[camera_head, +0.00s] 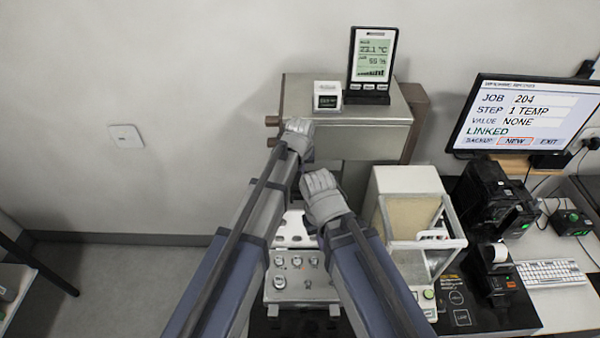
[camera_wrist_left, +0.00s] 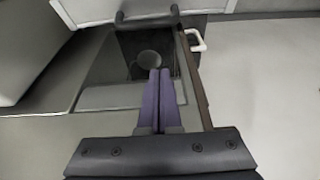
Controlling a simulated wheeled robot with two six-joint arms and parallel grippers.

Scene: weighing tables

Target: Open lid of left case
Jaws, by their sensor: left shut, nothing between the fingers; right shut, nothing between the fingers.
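My left gripper (camera_head: 302,128) reaches in front of the lower left corner of a beige-grey box (camera_head: 350,138) in the head view. In the left wrist view, its purple fingers (camera_wrist_left: 159,72) are together and empty, pointing towards a dark opening with a round grey knob (camera_wrist_left: 149,60). My right gripper (camera_head: 320,182) is lower and to the right, shut; its fingertips are hard to make out. A tray of several metal weights (camera_head: 296,262) shows between my arms, with a white slotted piece (camera_head: 293,228) behind it. I cannot tell which thing is the left case; its lid is not clearly visible.
A temperature display (camera_head: 372,62) and a small white device (camera_head: 327,95) stand on the box. A glass-sided balance (camera_head: 408,190) is close to my right arm. A monitor (camera_head: 527,115), black printer (camera_head: 490,195) and keyboard (camera_head: 551,272) are at right. The floor at left is clear.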

